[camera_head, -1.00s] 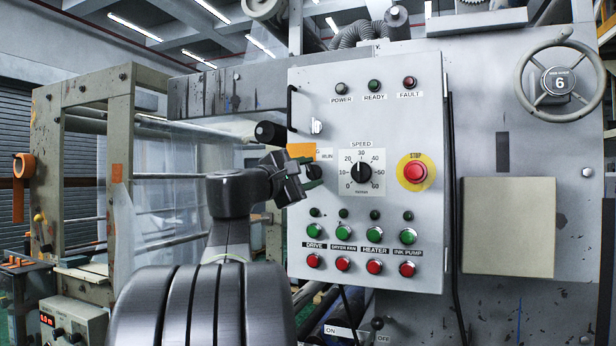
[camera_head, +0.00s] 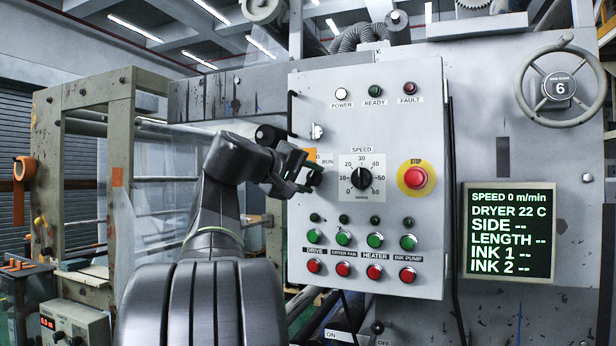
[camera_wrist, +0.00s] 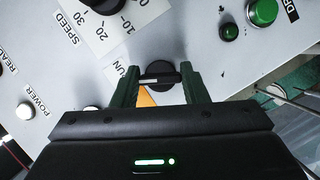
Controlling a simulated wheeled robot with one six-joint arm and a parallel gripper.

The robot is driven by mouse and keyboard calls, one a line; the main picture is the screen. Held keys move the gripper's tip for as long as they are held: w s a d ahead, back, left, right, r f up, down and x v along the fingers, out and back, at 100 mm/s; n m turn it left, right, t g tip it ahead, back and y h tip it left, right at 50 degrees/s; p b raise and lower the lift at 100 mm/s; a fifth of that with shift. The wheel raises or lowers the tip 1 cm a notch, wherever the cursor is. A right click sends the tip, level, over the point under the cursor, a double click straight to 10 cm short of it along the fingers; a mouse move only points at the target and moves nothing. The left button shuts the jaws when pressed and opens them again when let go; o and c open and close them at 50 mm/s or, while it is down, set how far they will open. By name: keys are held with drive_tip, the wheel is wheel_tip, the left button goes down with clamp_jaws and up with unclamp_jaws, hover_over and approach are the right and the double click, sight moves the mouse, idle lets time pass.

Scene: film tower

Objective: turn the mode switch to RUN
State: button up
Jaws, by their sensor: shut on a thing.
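The mode switch (camera_wrist: 160,74) is a black round knob with a bar handle and a pale mark. In the wrist view it sits between the two green fingers of my gripper (camera_wrist: 163,86), which is shut on it. In the head view my gripper (camera_head: 304,181) reaches the left edge of the grey control panel, and the switch (camera_head: 316,177) shows beside the fingertips. A RUN label (camera_head: 327,161) is just above the switch; other labels around it are hidden by my gripper.
The speed dial (camera_head: 361,176) is right of the switch, with the red STOP button (camera_head: 415,178) beyond. Green buttons (camera_head: 343,238) and red buttons (camera_head: 343,269) line the lower panel. A door handle (camera_head: 291,113) stands out at the upper left edge. The display (camera_head: 508,232) is lit.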

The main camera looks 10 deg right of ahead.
drive_tip(key=shift+m+y, duration=0.6)
drive_tip(key=shift+m, duration=0.6)
drive_tip(key=o, duration=1)
drive_tip(key=b+v, duration=0.1)
drive_tip(key=v, duration=1.2)
drive_tip(key=shift+s+a+r+b, duration=0.1)
drive_tip(key=shift+s+a+b, duration=0.05)
drive_tip(key=shift+s+b, duration=0.2)
drive_tip(key=p+x, duration=0.2)
drive_tip(key=x, duration=1.2)
drive_tip(key=shift+w+a, duration=0.1)
drive_tip(key=shift+a, duration=0.05)
